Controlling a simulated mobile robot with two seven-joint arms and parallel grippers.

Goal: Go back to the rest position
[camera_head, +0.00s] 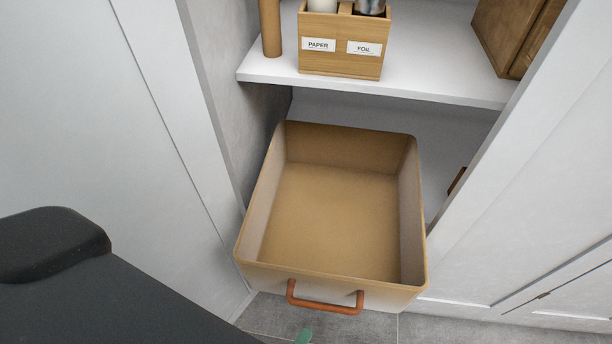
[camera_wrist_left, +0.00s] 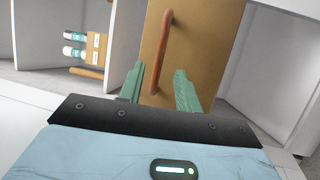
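A tan open bin (camera_head: 335,215) with a red-brown handle (camera_head: 325,303) on its front sticks out of the cabinet below a white shelf. It looks empty. In the left wrist view my left gripper (camera_wrist_left: 159,68) has its two green fingers spread apart, with nothing clamped between them. The bin's front (camera_wrist_left: 200,40) and its handle (camera_wrist_left: 163,45) show beyond the fingers. In the head view only a green fingertip (camera_head: 304,336) shows, just below the handle. My right gripper is in neither view.
The white shelf (camera_head: 430,85) holds a wooden box (camera_head: 340,62) labelled PAPER and FOIL, a brown roll (camera_head: 270,28) and a wooden item (camera_head: 512,35). White cabinet panels stand at left and right. Grey floor tiles (camera_head: 370,328) show below the bin.

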